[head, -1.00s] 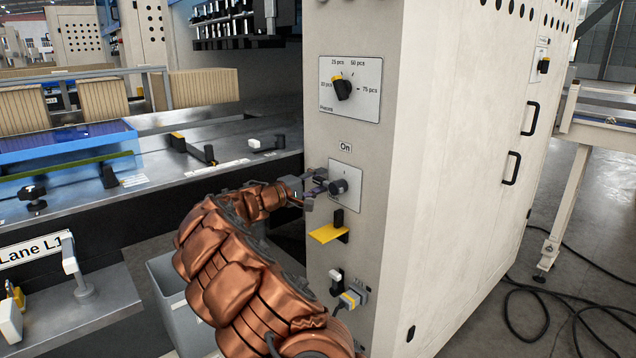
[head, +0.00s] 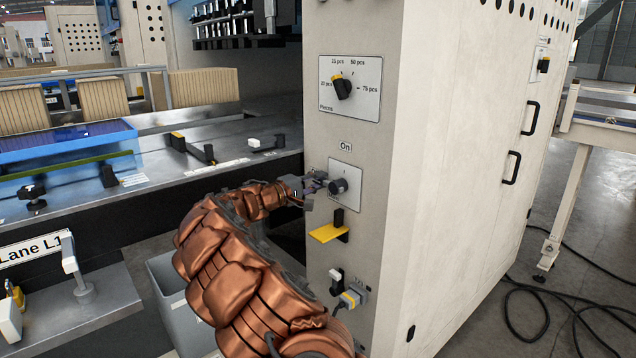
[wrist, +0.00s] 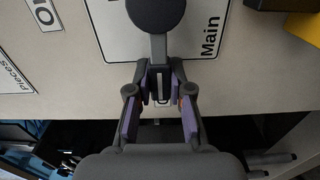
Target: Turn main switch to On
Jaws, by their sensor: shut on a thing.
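The main switch is a dark round knob (head: 337,186) with a short grey handle, on a white plate on the cabinet's front panel. The "On" label (head: 346,147) is above the plate. In the wrist view the knob (wrist: 155,14) is at the top, and its handle (wrist: 158,48) points down toward my gripper. In the head view the handle points left, not up at the label. My gripper (wrist: 158,80) is shut on the handle's end; it also shows in the head view (head: 316,185), left of the knob. The gripper partly hides the handle.
Above is the Pieces dial (head: 344,88). Just below the switch, a yellow lever (head: 328,233) sticks out, with a plug and cable (head: 348,299) lower down. A grey bin (head: 172,290) stands left of my arm. The machine's table (head: 225,165) lies to the left.

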